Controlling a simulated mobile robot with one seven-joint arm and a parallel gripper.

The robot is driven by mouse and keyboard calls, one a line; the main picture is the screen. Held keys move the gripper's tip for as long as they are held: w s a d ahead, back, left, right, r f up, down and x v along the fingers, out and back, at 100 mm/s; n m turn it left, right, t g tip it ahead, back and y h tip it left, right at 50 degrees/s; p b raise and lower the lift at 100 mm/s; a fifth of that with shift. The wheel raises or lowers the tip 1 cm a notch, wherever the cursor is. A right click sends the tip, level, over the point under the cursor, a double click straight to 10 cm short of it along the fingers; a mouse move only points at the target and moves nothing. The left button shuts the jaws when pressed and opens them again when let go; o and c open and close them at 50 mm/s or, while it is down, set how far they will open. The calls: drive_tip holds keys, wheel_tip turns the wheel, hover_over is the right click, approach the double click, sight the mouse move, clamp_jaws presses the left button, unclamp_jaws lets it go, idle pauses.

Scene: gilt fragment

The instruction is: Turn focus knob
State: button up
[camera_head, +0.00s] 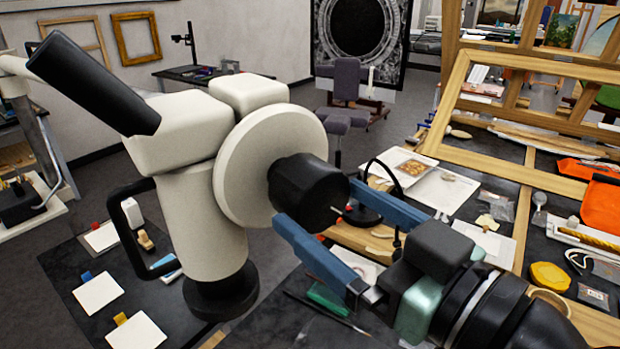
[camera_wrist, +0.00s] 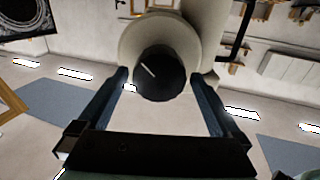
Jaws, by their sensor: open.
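The black focus knob (camera_head: 308,192) sticks out from the side of a cream microscope body (camera_head: 205,200), in front of a large round cream disc (camera_head: 262,150). In the wrist view the knob (camera_wrist: 160,76) shows a white line on its end face. My gripper (camera_head: 312,200) has two blue fingers, spread apart. The fingertips reach to either side of the knob. In the wrist view the knob sits between the fingertips (camera_wrist: 160,76), with its end facing the palm; whether either finger touches it I cannot tell. Nothing else is between the fingers.
A black eyepiece tube (camera_head: 92,82) points up and left from the microscope. A black handle (camera_head: 140,230) curves out at its left. A dark table with white cards (camera_head: 98,292) lies below. A wooden easel frame (camera_head: 530,100) and a cluttered bench stand at the right.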

sight(326, 207)
drive_tip(key=shift+p+x, duration=0.4)
drive_tip(key=shift+x, duration=1.5)
drive_tip(key=c, duration=1.2)
